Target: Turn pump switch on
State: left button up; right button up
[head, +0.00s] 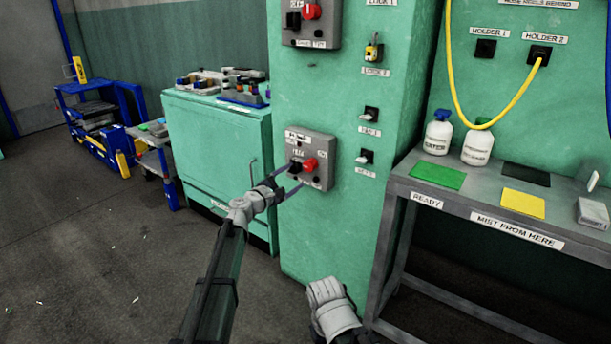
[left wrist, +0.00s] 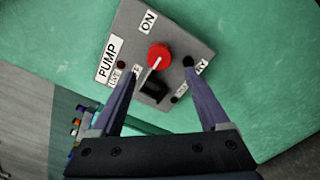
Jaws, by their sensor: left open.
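The pump switch box (head: 325,148) is a grey panel on the front of the green cabinet. In the left wrist view the box (left wrist: 188,40) carries PUMP and ON labels, a red round knob (left wrist: 159,54) and a black block-like part (left wrist: 153,88) beside it. A white mark on the red knob slants toward the black part. My left gripper (head: 290,180) is at the box, open. In the left wrist view its fingers (left wrist: 160,74) are spread on either side of the red knob and black part. I cannot tell whether they touch. Part of a label is hidden behind the left finger.
A similar grey switch box (head: 330,38) is higher on the cabinet. Small black switches (head: 371,115) line its right side. A grey workbench (head: 395,190) with bottles and coloured pads stands right. A green tool cabinet (head: 190,135) is left.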

aim_at(308, 167)
pick_arm(q)
jog(key=shift+w, duration=0.1)
jog(key=x, duration=0.7)
jog(key=shift+w+d, duration=0.25)
jog(key=shift+w, duration=0.05)
jog(key=shift+s, duration=0.1)
grip_shut()
dwell(0.4)
dwell(0.8)
